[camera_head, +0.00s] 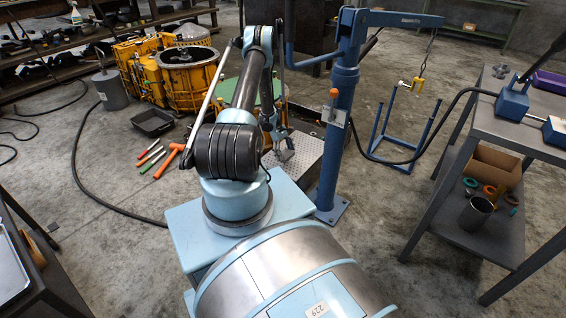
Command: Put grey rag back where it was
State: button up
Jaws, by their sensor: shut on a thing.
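My gripper (281,138) is at the far end of my arm, beyond the light blue base, seen small and partly hidden by the arm. It is shut on a small grey piece that looks like the grey rag (285,154), hanging just below the fingertips. The rag is over or near a perforated metal plate (300,158) left of the blue crane column. I cannot tell whether the rag touches the plate.
A blue crane (345,110) stands right of my gripper. Yellow transmission housings (187,78), a black tray (152,122) and several hand tools (150,158) lie left on the floor. A grey workbench (510,130) stands at right. A dark hose (80,165) crosses the open floor at left.

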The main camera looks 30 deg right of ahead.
jog(key=shift+f, duration=2.45)
jog(key=shift+f, duration=0.1)
jog(key=o, duration=1)
jog(key=shift+c, duration=0.2)
